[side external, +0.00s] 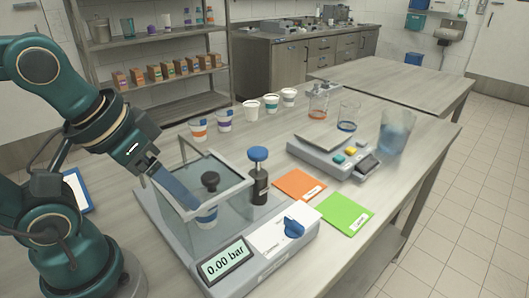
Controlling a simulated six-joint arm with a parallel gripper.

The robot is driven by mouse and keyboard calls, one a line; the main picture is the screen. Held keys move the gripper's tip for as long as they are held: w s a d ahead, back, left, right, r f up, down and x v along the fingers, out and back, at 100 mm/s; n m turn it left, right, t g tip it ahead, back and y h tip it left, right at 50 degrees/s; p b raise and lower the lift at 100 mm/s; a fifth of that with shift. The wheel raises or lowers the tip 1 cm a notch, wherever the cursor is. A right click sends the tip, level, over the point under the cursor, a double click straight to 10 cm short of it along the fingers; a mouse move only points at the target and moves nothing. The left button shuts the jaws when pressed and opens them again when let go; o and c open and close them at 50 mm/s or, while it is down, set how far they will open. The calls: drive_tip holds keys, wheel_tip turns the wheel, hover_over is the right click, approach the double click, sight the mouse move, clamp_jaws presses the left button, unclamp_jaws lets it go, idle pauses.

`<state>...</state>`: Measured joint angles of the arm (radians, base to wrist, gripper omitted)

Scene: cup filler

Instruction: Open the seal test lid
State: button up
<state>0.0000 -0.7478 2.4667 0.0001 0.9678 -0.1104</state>
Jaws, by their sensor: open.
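The seal tester (163,231) is a grey base with a clear, grey-edged chamber on it. The clear seal test lid (232,190) appears to lie flat across the chamber top, with a black knob (210,180) standing on it. A cup with a blue band (207,216) shows through the clear chamber wall. My gripper (189,202) is open, with nothing seen between its fingers. It points down and right, close to the left of the black knob. The fingers overlap the chamber in the picture, and I cannot tell whether they touch the lid.
The display (225,262) reads 0.00 bar, beside a blue dial (293,226). A blue-topped black post (258,178) stands right of the chamber. Orange (299,184) and green (345,213) cards, a scale (330,153), cups and beakers lie farther right and back.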

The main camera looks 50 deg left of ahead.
sight(210, 175)
drive_tip(key=r+n, duration=0.1)
drive_tip(key=w+r+n+g, duration=0.1)
drive_tip(key=n, duration=0.1)
drive_tip(key=r+n+g, duration=0.1)
drive_tip(key=r, duration=0.1)
drive_tip(key=shift+w+a, duration=0.15)
drive_tip(key=shift+w, duration=0.2)
drive_tip(key=w+n+g, duration=0.2)
drive_tip(key=w+r+n, duration=0.1)
drive_tip(key=w, duration=0.1)
drive_tip(key=shift+w+a+r+n+g, duration=0.1)
drive_tip(key=shift+a+n+g, duration=0.3)
drive_tip(key=shift+w+f, duration=0.2)
drive_tip(key=shift+w, duration=0.15)
drive_tip(key=shift+w+a+f, duration=0.1)
drive_tip(key=shift+f, duration=2.8)
clamp_jaws()
